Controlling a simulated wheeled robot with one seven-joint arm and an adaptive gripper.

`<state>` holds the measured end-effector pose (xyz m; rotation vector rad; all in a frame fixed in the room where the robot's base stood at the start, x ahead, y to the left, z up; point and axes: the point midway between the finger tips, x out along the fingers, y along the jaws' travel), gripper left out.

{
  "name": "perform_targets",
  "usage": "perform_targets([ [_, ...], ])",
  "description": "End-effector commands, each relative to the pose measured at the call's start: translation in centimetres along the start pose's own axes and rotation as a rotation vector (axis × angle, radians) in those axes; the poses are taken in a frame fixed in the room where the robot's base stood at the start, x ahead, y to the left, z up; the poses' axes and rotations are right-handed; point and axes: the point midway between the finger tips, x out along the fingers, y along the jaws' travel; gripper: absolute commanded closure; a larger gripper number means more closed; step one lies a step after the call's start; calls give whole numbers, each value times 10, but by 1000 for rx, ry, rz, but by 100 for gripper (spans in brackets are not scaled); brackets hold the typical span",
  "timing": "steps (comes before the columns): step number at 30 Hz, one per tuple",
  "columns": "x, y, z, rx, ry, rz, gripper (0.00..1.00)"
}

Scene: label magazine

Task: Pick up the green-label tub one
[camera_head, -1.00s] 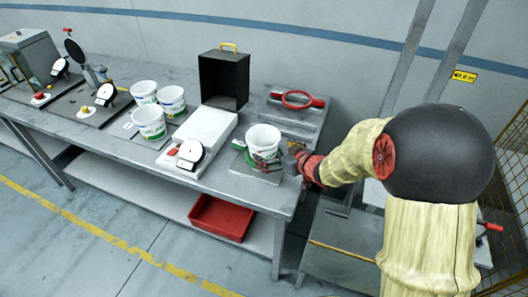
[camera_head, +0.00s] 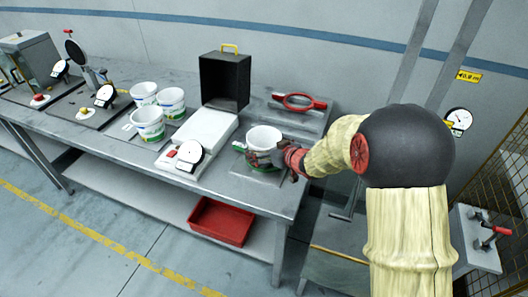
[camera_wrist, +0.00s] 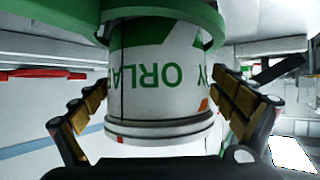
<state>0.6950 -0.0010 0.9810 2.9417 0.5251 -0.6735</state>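A white tub with green lettering (camera_wrist: 160,75) fills the middle of the wrist view, appearing upside down there. In the head view this tub (camera_head: 264,136) stands upright on a small plate at the right end of the bench. My gripper (camera_head: 262,156) is at the tub's near right side, hiding much of its label. In the wrist view the fingers of my gripper (camera_wrist: 160,92) are spread on both sides of the tub, close to its wall, with narrow gaps showing.
Several white tubs with green labels (camera_head: 149,124) stand on the left. A white scale with a dial (camera_head: 188,156) and an open black case (camera_head: 224,80) are left of my gripper. A red-handled tool (camera_head: 298,102) lies behind. A red bin (camera_head: 222,221) sits on the lower shelf.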

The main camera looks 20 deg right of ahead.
Motion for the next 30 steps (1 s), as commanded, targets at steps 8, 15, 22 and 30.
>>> perform_targets([
  [8,0,0,0,0,0,0,23],
  [15,0,0,0,0,0,0,30],
  [22,-2,0,-4,0,0,0,30],
  [30,-20,-1,-34,-1,1,1,30],
])
